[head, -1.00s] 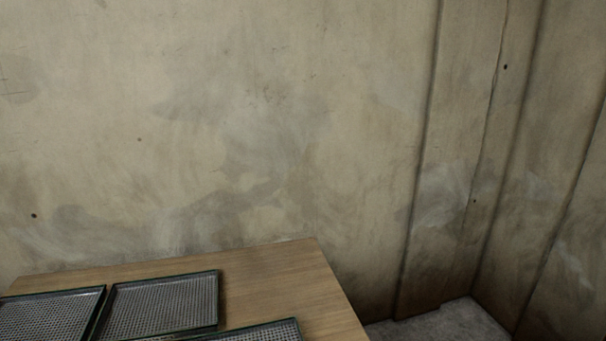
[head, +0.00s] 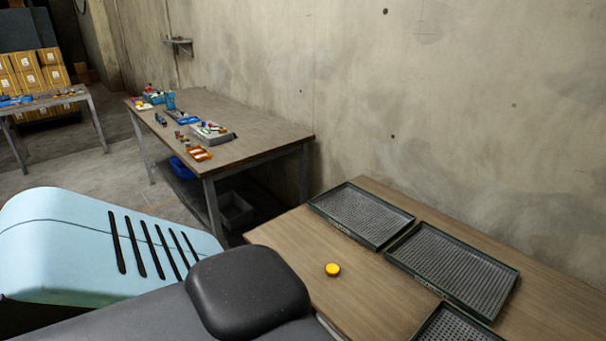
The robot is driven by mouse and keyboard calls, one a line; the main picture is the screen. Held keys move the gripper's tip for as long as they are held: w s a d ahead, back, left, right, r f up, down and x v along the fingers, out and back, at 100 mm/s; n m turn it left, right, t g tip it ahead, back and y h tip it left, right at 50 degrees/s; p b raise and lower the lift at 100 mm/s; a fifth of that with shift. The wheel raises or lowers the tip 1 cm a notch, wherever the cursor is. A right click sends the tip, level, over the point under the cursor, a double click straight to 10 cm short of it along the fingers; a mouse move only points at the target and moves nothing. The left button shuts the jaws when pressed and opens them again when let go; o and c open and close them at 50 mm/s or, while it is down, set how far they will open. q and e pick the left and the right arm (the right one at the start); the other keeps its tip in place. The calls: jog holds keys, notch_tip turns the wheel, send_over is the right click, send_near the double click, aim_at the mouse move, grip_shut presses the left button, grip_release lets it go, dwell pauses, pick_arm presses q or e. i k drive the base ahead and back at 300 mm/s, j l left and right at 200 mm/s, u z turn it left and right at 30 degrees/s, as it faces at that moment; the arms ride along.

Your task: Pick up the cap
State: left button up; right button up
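A small round yellow cap (head: 332,269) lies on the wooden table (head: 285,240) at the lower middle of the head view. It sits near the table's left part, beside the dark trays and apart from them. Neither of my grippers shows in the head view, so I cannot see where they are relative to the cap.
Dark mesh trays lie on the same table: one at the back (head: 361,214), one to the right (head: 452,268), one at the bottom edge (head: 455,326). A light blue machine housing (head: 95,245) and a black padded part (head: 248,290) stand left of the table. A cluttered workbench (head: 255,130) is behind.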

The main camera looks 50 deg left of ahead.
aim_at(332, 270)
jog(key=u, duration=1.55)
jog(key=z, duration=1.5)
jog(key=j+z, duration=0.35)
jog(key=k+j+z, duration=0.15)
jog(key=j+z, duration=0.2)
jog(key=k+j+z, duration=0.1)
jog(key=j, duration=0.2)
jog(key=k+j, duration=0.15)
jog(key=j, duration=0.15)
jog(key=k+j+z, duration=0.15)
jog(key=j, duration=0.2)
